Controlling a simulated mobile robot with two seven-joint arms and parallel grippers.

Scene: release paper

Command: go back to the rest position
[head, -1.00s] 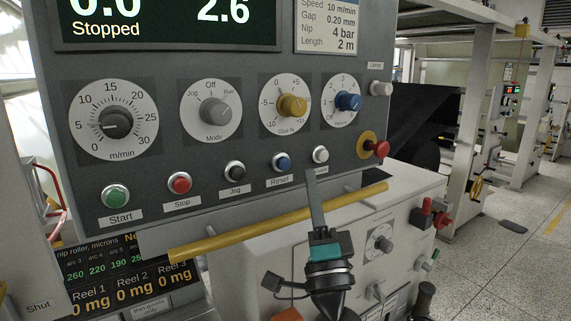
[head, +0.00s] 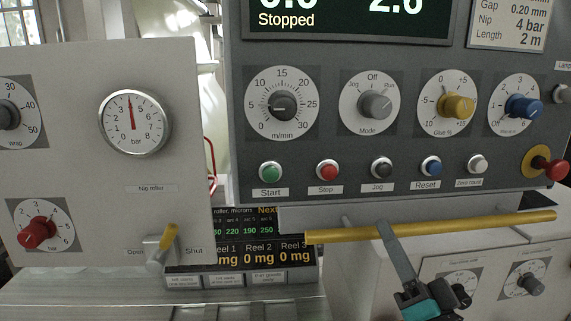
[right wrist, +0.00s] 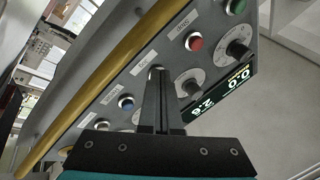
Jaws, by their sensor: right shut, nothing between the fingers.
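My right gripper (head: 388,228) is shut and empty in the head view. Its thin grey fingers point up, with the tips at the yellow bar (head: 440,229) under the dark control panel (head: 262,190). In the right wrist view the shut fingers (right wrist: 157,72) overlap the row of buttons, with the tips at the Jog button; contact cannot be told there. The head view shows the Jog button (head: 381,167) clear above the fingertips. My left gripper is not in view.
The bar crosses below the panel's buttons. A red knob on a yellow disc (head: 548,168) sticks out at right. At left stands a light panel (head: 70,160) with a pressure gauge (head: 135,123), a red dial (head: 38,233) and a yellow-handled lever (head: 165,243). The display reads Stopped.

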